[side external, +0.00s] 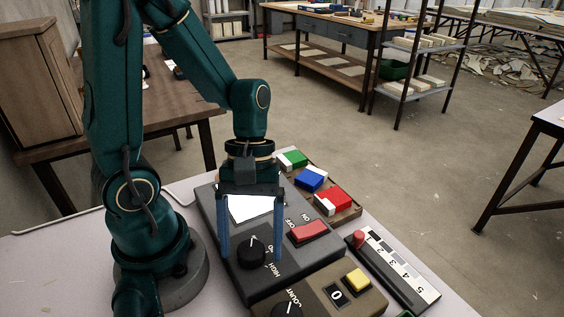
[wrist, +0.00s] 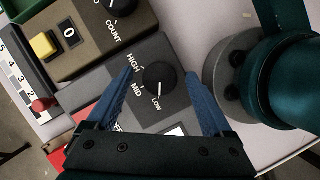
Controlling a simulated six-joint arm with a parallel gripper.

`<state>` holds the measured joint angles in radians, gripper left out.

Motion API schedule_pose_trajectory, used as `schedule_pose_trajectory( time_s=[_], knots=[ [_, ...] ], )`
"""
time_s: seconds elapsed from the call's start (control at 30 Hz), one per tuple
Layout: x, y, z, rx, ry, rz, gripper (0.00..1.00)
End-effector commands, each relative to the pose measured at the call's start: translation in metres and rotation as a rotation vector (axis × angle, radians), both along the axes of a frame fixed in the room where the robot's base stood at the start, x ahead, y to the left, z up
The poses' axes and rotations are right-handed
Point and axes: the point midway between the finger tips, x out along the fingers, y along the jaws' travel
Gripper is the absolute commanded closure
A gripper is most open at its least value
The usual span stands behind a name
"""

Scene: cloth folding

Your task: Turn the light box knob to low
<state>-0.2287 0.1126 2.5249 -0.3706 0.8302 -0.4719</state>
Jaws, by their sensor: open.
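The light box (side external: 232,275) is a dark grey slab with a lit white panel (side external: 250,207) and a red rocker switch (side external: 309,231). Its black round knob (side external: 251,252) also shows in the wrist view (wrist: 158,78). There, HIGH, MID and LOW are printed beside it, and its white pointer line points at LOW. My gripper (side external: 250,257) points down over the knob. Its two blue fingers stand on either side of the knob, as the wrist view (wrist: 158,72) also shows. The fingers are open, with a gap between each one and the knob.
A brown COUNT box (side external: 335,297) with a yellow button and a second black knob stands close beside the light box. A numbered slider strip (side external: 395,270) with a red handle lies to its right. A tray (side external: 347,212) of green, blue and red blocks lies behind.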

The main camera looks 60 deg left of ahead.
Motion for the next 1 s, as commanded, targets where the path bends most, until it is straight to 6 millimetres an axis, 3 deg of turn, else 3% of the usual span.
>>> schedule_pose_trajectory(
  time_s=[0.4,0.83,1.0],
  knots=[
    [0.01,0.014,0.039,0.001,-0.004,0.002,0.15],
    [0.01,0.016,0.045,0.001,0.0,-0.001,0.15],
    [0.011,0.011,0.055,0.027,-0.079,-0.051,0.15]
  ],
)
